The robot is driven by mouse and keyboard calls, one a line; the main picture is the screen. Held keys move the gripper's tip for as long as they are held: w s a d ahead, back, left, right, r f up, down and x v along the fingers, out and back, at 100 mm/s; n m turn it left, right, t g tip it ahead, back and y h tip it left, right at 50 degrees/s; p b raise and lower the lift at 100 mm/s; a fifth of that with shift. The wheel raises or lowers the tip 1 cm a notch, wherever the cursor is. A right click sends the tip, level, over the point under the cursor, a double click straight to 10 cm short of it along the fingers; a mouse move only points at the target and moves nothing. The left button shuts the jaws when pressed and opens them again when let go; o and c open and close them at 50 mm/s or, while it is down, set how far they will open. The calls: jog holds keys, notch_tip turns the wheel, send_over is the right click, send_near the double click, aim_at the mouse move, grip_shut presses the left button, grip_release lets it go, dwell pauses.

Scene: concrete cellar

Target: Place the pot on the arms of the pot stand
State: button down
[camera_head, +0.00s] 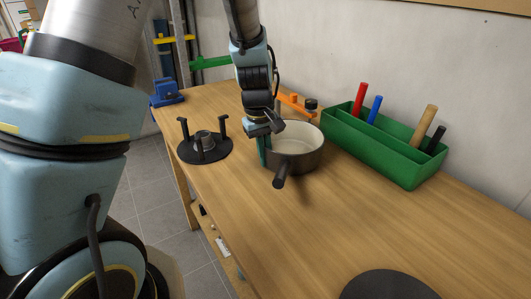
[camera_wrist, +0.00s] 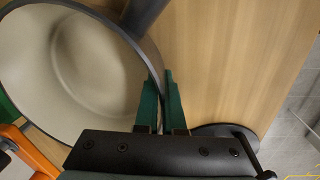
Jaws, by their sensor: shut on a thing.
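The pot (camera_head: 306,160) has a dark outside, a cream inside and a dark handle pointing to the front of the table. It is upright; I cannot tell whether its base touches the table. My gripper (camera_head: 264,145) is shut on the pot's left wall. In the wrist view its green fingers (camera_wrist: 160,88) stand on either side of the wall of the pot (camera_wrist: 85,70). The pot stand (camera_head: 208,153) is a black disc with upright arms around a small grey burner, left of the pot. Only part of its disc (camera_wrist: 222,130) shows in the wrist view, behind my gripper.
A green caddy (camera_head: 402,168) with several coloured handles stands right of the pot. An orange object (camera_head: 295,103) is behind the pot. A blue vise (camera_head: 166,92) sits at the far left corner. A dark disc (camera_head: 388,286) lies at the front. The front middle of the table is clear.

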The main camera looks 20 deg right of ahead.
jog(key=shift+d, duration=0.1)
jog(key=c, duration=1.4)
grip_release()
jog(key=shift+f, duration=0.1)
jog(key=o, duration=0.4)
notch_tip(320, 180, up, 12)
jog(key=a+b, duration=0.1)
jog(key=a, duration=0.1)
jog(key=shift+t, duration=0.4)
jog(key=a, duration=0.4)
jog(key=w+a+f, duration=0.1)
jog(key=a, duration=0.3)
jog(key=w+a+f, duration=0.1)
jog(key=a, duration=0.4)
jog(key=shift+w+f, duration=0.1)
jog(key=shift+w, duration=0.1)
jog(key=s+a+f, duration=0.1)
jog(key=s+a, duration=0.1)
jog(key=a, duration=0.4)
jog(key=s+a+f+m+y, duration=0.1)
jog(key=a, duration=0.6)
jog(key=shift+s+a+f+t, duration=0.25)
jog(key=shift+s+f+t, duration=0.1)
jog(key=shift+f+t, duration=0.05)
jog(key=shift+o, duration=0.7)
jog(key=shift+s+a+f+m, duration=0.1)
jog(key=shift+s+a+m, duration=0.05)
jog(key=shift+a+m, duration=0.15)
jog(key=o, duration=0.3)
jog(key=shift+s, duration=0.15)
